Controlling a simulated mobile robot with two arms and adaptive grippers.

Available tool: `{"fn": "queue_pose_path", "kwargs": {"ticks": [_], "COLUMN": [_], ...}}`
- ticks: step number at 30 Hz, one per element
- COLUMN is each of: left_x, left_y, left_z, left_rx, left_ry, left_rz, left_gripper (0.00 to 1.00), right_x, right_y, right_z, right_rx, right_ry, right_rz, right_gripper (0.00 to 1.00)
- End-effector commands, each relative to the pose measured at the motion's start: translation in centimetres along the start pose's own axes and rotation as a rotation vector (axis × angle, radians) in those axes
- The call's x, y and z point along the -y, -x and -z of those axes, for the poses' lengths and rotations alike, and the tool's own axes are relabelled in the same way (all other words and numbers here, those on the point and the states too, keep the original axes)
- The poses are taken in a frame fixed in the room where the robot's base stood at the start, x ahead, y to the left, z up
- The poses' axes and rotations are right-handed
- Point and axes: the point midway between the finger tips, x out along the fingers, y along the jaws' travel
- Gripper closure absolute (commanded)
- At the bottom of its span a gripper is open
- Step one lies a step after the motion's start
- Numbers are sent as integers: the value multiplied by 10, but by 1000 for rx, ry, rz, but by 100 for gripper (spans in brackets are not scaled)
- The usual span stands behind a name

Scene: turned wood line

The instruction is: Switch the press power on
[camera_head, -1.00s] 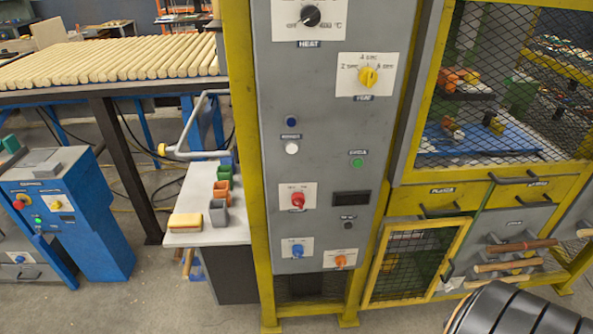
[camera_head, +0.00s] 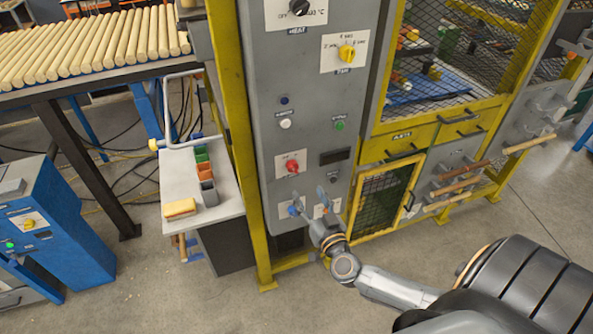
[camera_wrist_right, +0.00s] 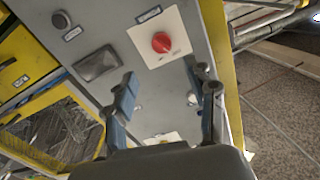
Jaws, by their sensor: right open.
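The press's grey control panel (camera_head: 300,110) stands in a yellow frame. A red rotary knob (camera_head: 292,167) sits on a white plate low on the panel; it also shows in the right wrist view (camera_wrist_right: 161,42). The labels are too small to read, so I cannot tell which control is the power switch. My right gripper (camera_head: 309,198) is open and empty in front of the lower panel, beside the blue knob (camera_head: 294,210). In the right wrist view, the fingers (camera_wrist_right: 158,85) are apart and the red knob lies beyond their tips. The lower right knob is hidden by the gripper.
A dark display (camera_head: 334,156) is right of the red knob. White (camera_head: 285,124) and green (camera_head: 340,125) buttons and a yellow knob (camera_head: 346,53) are higher. A mesh door (camera_head: 382,201) stands right; a small table (camera_head: 215,205) with bins stands left. Open floor lies in front.

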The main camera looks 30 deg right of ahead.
Motion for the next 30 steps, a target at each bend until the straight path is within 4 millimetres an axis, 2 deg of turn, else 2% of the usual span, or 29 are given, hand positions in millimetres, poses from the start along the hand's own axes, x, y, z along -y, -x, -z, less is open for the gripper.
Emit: {"fn": "queue_pose_path", "kwargs": {"ticks": [1,6,15,20,28,29,30], "left_x": [-2,0,9,10,10,10,10], "left_y": [0,0,-3,-4,-4,-4,-4], "left_z": [0,0,-1,1,3,3,3], "left_rx": [0,0,0,-3,-5,-6,-6], "left_ry": [0,-2,-3,-2,-2,-2,-2], "left_rz": [-3,0,11,11,12,11,11], "left_gripper": [100,100,100,100,100,100,100], "right_x": [0,0,1,1,1,1,1], "right_y": [-12,-48,-93,-102,-103,-103,-103], "right_z": [1,1,-1,0,-1,-1,-1], "right_rx": [-3,-3,-1,0,1,1,1], "right_ry": [0,0,-1,-2,-2,-2,-2], "right_rz": [0,0,1,1,1,1,1], "right_gripper": [44,44,44,44,44,46,55]}}
